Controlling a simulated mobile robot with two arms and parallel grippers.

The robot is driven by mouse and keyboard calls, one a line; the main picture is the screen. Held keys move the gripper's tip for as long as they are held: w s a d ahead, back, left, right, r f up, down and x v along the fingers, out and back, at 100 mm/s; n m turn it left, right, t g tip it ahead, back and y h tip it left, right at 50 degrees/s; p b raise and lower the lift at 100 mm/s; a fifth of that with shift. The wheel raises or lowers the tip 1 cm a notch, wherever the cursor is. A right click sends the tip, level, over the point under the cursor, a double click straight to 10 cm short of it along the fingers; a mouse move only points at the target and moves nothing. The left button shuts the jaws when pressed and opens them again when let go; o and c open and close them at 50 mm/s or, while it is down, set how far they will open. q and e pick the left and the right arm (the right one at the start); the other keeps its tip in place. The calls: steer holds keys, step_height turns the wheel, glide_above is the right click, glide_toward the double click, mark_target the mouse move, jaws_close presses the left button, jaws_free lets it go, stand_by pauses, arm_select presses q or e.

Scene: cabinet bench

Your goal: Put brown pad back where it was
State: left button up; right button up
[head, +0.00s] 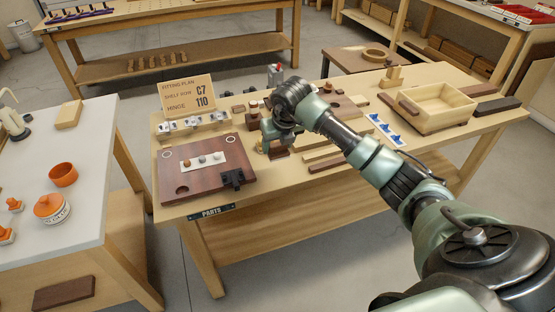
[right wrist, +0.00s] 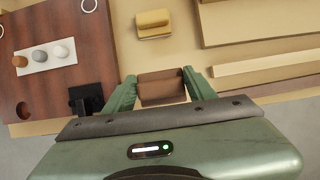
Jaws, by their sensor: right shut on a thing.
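My right gripper (right wrist: 162,88) is shut on a small brown pad (right wrist: 162,86), which sits between its two green fingers in the right wrist view. In the head view the right gripper (head: 276,148) is low over the parts bench, just right of the dark brown board (head: 220,187). Only a bit of the brown pad shows there, under the fingers. I cannot tell whether it touches the bench top. My left gripper is not in view.
The board carries a white strip (head: 203,160) with three round knobs and a black hinge (head: 232,178). A yellow block (right wrist: 153,23) lies beyond the pad. Pale wood strips lie to the right. A sign (head: 187,94) stands behind, and a wooden tray (head: 437,108) is at the right.

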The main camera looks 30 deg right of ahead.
steer(key=shift+f, duration=3.4)
steer(key=shift+f, duration=0.2)
steer(key=o, duration=1.3)
steer(key=shift+r, duration=0.1)
steer(key=shift+o, duration=0.2)
steer(key=v, duration=1.2)
